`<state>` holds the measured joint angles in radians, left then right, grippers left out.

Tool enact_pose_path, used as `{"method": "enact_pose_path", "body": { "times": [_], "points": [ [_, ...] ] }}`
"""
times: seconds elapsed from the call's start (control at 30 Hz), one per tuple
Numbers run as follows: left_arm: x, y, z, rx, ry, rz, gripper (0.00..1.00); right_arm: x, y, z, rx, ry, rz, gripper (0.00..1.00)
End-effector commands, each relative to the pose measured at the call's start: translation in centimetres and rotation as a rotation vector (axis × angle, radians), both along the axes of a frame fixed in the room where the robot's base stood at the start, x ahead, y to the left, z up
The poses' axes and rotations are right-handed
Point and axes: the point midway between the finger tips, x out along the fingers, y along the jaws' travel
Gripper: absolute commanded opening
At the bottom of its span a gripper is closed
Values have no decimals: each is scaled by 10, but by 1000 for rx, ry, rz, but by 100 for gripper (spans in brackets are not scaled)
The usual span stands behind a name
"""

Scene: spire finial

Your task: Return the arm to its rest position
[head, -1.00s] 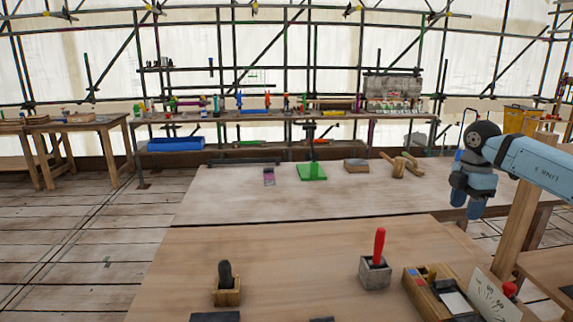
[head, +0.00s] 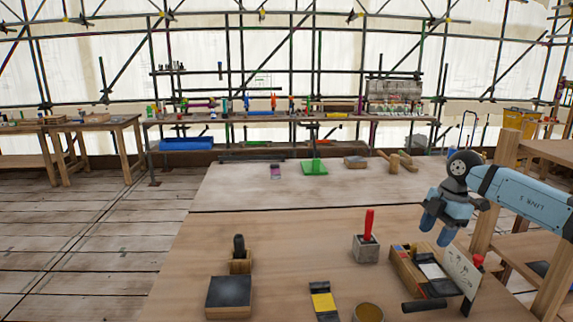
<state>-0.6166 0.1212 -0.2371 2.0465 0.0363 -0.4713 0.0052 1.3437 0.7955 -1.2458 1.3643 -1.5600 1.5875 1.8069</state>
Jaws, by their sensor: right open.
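My right arm comes in from the right edge in the head view. Its blue gripper (head: 435,229) points down, open and empty. My left gripper is not in view.
The near table holds a black-handled tool in a wooden block (head: 239,258), a dark square pad (head: 229,296), a red-handled tool in a grey block (head: 367,243), a wooden box (head: 408,270), a white card (head: 461,270) and a round pot (head: 368,312). A wooden post stands at the right.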

Motion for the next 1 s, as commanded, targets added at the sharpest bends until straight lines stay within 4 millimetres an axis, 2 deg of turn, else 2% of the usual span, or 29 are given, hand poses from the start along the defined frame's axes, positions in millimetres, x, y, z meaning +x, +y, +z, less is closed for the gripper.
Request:
{"method": "enact_pose_path", "body": {
  "times": [0.03,0.17,0.3,0.4,0.5,0.6,0.73,0.87,1.0],
  "points": [
    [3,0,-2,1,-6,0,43,-6,26,-24,68,3,60,51],
    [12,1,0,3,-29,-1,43,-27,97,-70,295,-19,208,51],
    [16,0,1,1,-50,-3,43,-68,185,-114,631,-73,336,51],
    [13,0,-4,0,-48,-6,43,-98,237,-130,880,-136,358,51],
    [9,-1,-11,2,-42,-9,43,-125,275,-139,1110,-208,317,51],
    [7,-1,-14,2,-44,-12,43,-147,300,-143,1308,-292,215,51],
    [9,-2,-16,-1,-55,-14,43,-167,312,-150,1499,-405,2,51],
    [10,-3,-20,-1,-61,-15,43,-181,305,-166,1591,-504,-279,51],
    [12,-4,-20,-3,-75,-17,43,-196,282,-200,1575,-571,-616,51]
  ]
}}
